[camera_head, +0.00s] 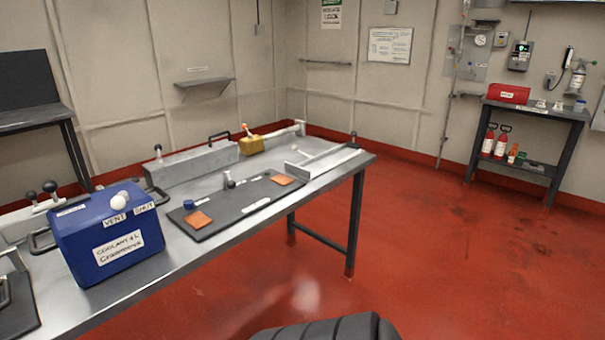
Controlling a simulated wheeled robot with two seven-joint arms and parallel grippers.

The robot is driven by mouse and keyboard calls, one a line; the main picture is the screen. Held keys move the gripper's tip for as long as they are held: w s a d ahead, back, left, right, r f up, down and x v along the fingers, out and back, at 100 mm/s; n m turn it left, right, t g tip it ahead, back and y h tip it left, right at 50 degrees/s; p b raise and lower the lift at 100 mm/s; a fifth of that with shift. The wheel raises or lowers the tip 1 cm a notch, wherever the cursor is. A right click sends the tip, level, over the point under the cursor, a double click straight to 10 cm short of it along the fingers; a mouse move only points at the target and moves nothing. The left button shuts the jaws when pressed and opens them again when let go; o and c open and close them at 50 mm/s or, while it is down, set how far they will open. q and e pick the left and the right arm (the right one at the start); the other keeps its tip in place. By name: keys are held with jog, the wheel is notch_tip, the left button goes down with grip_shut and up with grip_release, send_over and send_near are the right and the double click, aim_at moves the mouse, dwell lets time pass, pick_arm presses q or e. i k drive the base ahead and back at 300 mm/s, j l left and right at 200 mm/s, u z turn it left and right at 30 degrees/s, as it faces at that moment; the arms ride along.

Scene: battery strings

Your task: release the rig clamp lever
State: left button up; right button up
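Several small levers with round knobs stand along the metal workbench (190,262). One black-knobbed lever (353,138) stands at the bench's far right end, by a pale rail fixture. Another lever (158,152) stands at the left end of a long grey block (195,165). An orange-topped lever (247,130) rises by a yellow block (251,146). Two dark-knobbed levers (50,188) stand at the left, behind the blue box. I cannot tell which is the rig clamp lever. Neither of my grippers is in view.
A blue labelled box (108,238) with white knobs stands on the bench's near left part. A dark mat (228,212) holds orange pads and a blue cap. A dark shelf table (533,112) with a red box stands at the back right. The red floor right of the bench is clear.

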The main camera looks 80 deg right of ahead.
aim_at(231, 184)
jog(key=k+z, duration=0.1)
jog(key=z, duration=2.1)
